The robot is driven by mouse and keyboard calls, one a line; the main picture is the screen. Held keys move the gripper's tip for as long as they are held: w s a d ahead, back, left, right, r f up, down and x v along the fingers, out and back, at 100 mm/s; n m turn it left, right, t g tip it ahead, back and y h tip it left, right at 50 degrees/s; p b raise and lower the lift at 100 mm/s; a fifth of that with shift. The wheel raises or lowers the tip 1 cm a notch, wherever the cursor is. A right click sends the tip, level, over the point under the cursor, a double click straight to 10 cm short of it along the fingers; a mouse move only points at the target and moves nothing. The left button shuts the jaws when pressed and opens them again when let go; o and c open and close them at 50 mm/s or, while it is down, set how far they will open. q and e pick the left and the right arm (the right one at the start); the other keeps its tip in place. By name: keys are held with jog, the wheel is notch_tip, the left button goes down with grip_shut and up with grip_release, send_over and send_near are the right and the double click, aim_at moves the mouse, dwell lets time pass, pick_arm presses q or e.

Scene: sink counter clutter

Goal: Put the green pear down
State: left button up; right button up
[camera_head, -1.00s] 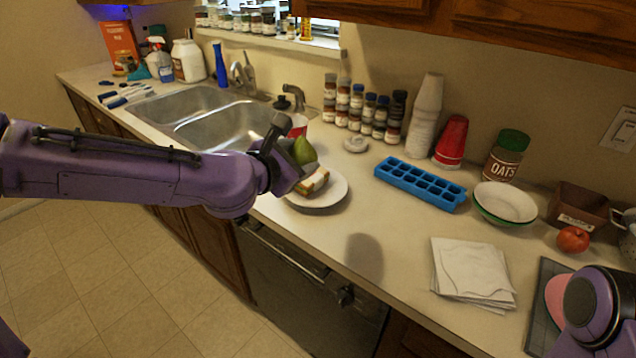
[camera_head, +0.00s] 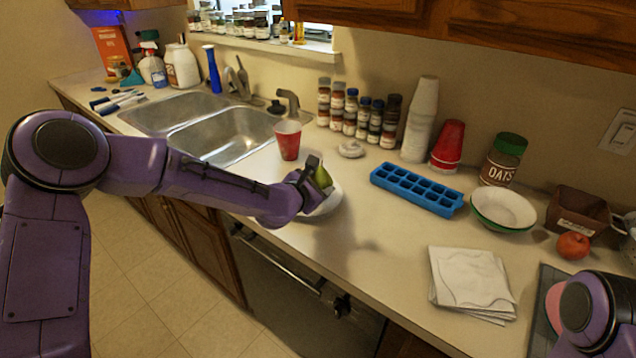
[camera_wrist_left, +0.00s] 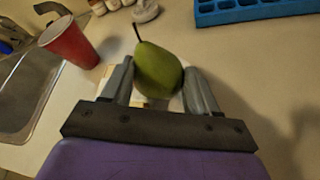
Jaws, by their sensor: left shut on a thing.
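The green pear (camera_head: 322,177) shows just beyond my left gripper (camera_head: 312,180) in the head view. In the left wrist view the pear (camera_wrist_left: 158,68) sits between the two fingers of my left gripper (camera_wrist_left: 160,88), which is shut on it, stem pointing up and left. A white plate (camera_head: 330,202) lies below the pear, mostly hidden by my gripper. The gap between pear and plate is hard to judge. In the head view a purple part of my right arm shows at the bottom right, but its gripper is not visible.
A red cup (camera_head: 288,140) stands left of the pear, by the sink (camera_head: 225,135). A blue ice tray (camera_head: 417,189), a bowl (camera_head: 503,207), paper napkins (camera_head: 470,283) and an apple (camera_head: 573,246) lie to the right. The counter in front of the ice tray is clear.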

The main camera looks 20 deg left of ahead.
pick_arm(q)
jog(key=shift+f, duration=0.1)
jog(key=shift+d+f+b, duration=0.1)
jog(key=shift+f+b, duration=0.2)
jog(key=shift+b, duration=0.1)
jog(key=o, duration=1.2)
jog(key=shift+w, duration=0.1)
jog(key=shift+c, duration=0.2)
jog(key=shift+r, duration=0.2)
jog(key=shift+r+p, duration=0.5)
jog(key=shift+p, duration=0.15)
jog(key=shift+s+a+f+b, duration=0.1)
jog(key=shift+s+a+b, duration=0.1)
jog(key=shift+s+b, duration=0.45)
jog(key=v, duration=1.1)
jog(key=shift+b, duration=0.35)
jog(key=shift+w+d, duration=0.1)
